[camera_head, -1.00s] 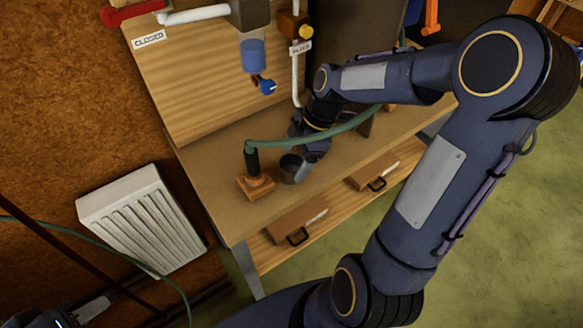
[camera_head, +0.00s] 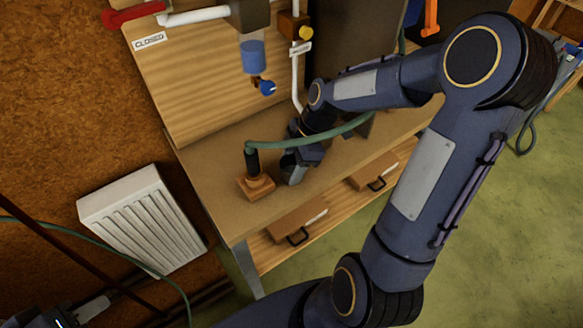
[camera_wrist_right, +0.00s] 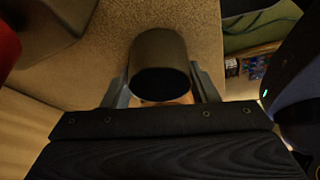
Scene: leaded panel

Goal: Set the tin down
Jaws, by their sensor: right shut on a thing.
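The tin is a dark grey cylinder (camera_wrist_right: 160,62) between the two fingers of my right gripper in the right wrist view. In the head view a small part of the tin (camera_head: 287,162) shows beside the wooden block with a dark upright handle. My right gripper (camera_head: 294,173) is shut on the tin, low over the bench top (camera_head: 222,158) near its front edge. Whether the tin's base touches the bench cannot be told. My left gripper (camera_head: 62,322) is at the bottom left corner, mostly cut off; its jaws are not clear.
The wooden block (camera_head: 257,187) with a green hose stands just left of the tin. A blue-filled clear vessel (camera_head: 253,57) with a blue knob hangs above the bench. Drawers (camera_head: 296,225) are below the front edge. A white radiator (camera_head: 142,220) stands to the left.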

